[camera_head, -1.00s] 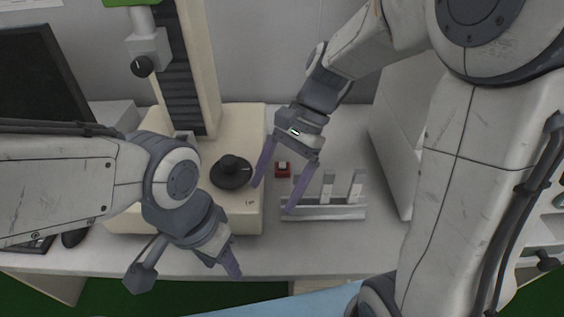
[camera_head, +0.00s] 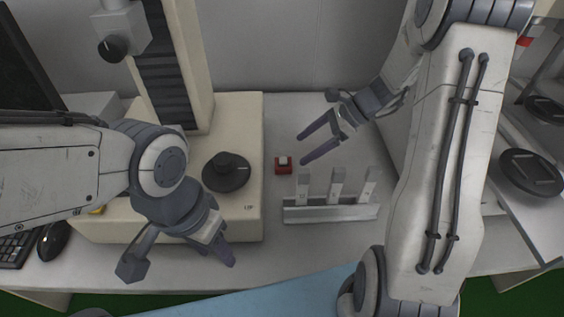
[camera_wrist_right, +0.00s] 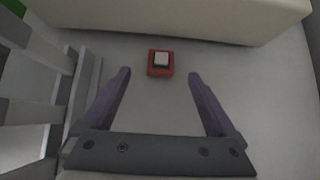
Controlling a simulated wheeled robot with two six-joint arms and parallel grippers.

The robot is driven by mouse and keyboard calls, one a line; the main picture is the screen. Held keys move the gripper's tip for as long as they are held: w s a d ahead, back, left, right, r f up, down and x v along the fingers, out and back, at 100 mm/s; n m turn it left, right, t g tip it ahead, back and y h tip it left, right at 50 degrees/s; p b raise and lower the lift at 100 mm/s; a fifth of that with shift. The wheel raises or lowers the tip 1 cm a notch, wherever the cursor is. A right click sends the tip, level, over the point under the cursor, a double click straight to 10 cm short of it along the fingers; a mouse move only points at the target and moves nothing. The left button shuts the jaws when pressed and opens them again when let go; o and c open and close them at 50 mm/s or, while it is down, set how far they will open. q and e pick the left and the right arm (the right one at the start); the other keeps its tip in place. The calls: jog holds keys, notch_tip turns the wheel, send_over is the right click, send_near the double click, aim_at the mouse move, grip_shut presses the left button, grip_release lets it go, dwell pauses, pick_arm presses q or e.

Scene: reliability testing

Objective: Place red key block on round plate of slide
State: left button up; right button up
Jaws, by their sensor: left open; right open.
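The red key block (camera_head: 283,165) is a small red square with a whitish key on top. It lies on the table between the cream machine and the grey rack, and it also shows in the right wrist view (camera_wrist_right: 160,64). The round plate (camera_head: 226,172) is a black disc with a raised knob on the cream machine's base. My right gripper (camera_head: 301,149) is open and empty, just right of the block; in the right wrist view its fingers (camera_wrist_right: 160,74) point toward the block, which is apart from them. My left gripper (camera_head: 190,262) is open and empty over the machine's front edge.
A grey rack (camera_head: 330,213) with 3 upright pieces stands in front of the block. The cream machine (camera_head: 240,120) with its tall column is on the left. A keyboard (camera_head: 15,247) and mouse (camera_head: 53,238) are at the far left. Bare table lies behind the block.

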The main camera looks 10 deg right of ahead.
aim_at(285, 160)
jog(key=x, duration=0.3)
jog(key=shift+f, duration=0.2)
jog(key=shift+b+x, duration=0.6)
jog(key=shift+x, duration=2.05)
jog(key=shift+w+a+r, duration=0.1)
jog(key=shift+w+r, duration=0.05)
jog(key=shift+r, duration=0.05)
grip_shut()
